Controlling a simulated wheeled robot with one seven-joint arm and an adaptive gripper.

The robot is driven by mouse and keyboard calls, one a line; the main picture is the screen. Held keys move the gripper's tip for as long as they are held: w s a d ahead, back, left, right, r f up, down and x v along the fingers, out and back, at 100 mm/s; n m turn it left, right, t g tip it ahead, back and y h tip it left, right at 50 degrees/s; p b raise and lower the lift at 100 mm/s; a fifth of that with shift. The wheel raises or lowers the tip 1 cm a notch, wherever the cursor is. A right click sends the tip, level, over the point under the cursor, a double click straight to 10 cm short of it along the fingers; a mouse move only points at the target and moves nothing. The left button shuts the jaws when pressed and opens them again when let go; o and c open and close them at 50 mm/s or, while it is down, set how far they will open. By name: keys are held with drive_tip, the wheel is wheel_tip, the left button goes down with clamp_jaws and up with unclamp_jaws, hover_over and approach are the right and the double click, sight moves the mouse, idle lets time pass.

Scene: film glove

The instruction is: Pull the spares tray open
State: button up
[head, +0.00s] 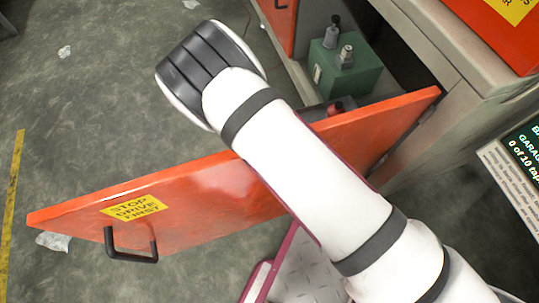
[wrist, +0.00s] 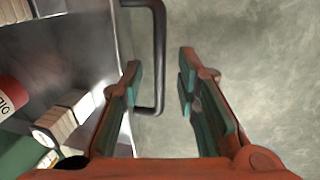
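In the wrist view, a grey metal tray (wrist: 121,30) fills the left side, with a dark bar handle (wrist: 158,55) standing off its front. I take it for the spares tray; no name shows on it. My gripper (wrist: 158,82) is open, with one finger on each side of the handle bar. The bar shows between the fingers, nearer the left one; whether it touches a pad I cannot tell. In the head view, my arm and wrist hide the gripper and the handle.
The tray holds a red can (wrist: 10,95), pale blocks (wrist: 68,115) and something green. In the head view, an orange door (head: 215,195) stands open beneath my arm. A green box (head: 345,70) sits inside the cabinet. The floor (head: 90,110) to the left is mostly clear.

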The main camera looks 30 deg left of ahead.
drive_tip(key=shift+r, duration=0.1)
wheel_tip(320, 180, up, 12)
drive_tip(key=s+a, duration=0.1)
drive_tip(key=shift+s+a+f, duration=0.2)
drive_tip(key=shift+s+a, duration=0.1)
idle(0.7)
